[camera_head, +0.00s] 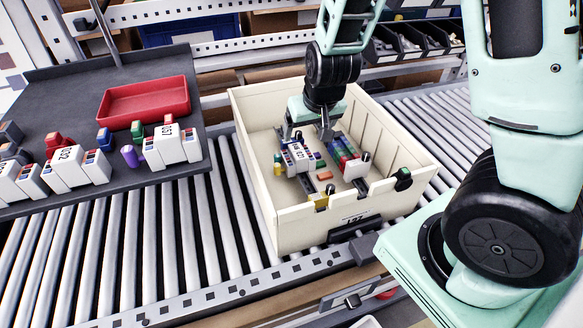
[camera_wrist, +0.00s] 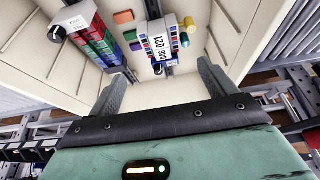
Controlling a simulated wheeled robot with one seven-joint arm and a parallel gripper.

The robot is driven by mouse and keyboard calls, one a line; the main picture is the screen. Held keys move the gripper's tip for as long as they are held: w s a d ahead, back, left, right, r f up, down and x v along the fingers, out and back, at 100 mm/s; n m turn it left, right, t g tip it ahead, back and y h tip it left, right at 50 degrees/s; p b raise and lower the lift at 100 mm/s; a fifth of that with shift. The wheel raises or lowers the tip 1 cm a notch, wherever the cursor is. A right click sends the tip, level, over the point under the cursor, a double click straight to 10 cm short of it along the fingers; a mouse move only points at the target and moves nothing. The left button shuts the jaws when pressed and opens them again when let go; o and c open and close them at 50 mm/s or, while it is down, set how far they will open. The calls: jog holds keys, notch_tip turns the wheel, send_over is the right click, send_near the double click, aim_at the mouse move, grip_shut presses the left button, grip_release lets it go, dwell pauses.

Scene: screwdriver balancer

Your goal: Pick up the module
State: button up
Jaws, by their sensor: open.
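A white module (camera_head: 297,156) with a printed number label and small coloured blocks along its sides stands in the cream bin (camera_head: 290,229). It also shows in the wrist view (camera_wrist: 158,45), ahead of and between my fingertips. A second module (camera_head: 345,157) with rows of red, green and blue blocks stands to its right, and it shows at the upper left of the wrist view (camera_wrist: 93,36). My gripper (camera_head: 307,136) reaches down into the bin close to the labelled module. In the wrist view my gripper (camera_wrist: 160,72) is open, with nothing between its fingers. The gripper partly hides the labelled module's far end.
Loose small blocks lie on the bin floor around the modules. The bin walls (camera_head: 403,140) surround my gripper. The bin sits on a roller conveyor (camera_head: 150,235). A dark shelf at left holds a red tray (camera_head: 145,101) and several white labelled modules (camera_head: 171,146).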

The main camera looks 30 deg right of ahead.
aim_at(300, 155)
jog(key=x, duration=1.1)
jog(key=shift+a, duration=0.1)
jog(key=shift+p+x, duration=0.5)
jog(key=shift+x, duration=2.25)
jog(key=shift+s, duration=0.15)
jog(key=c, duration=0.9)
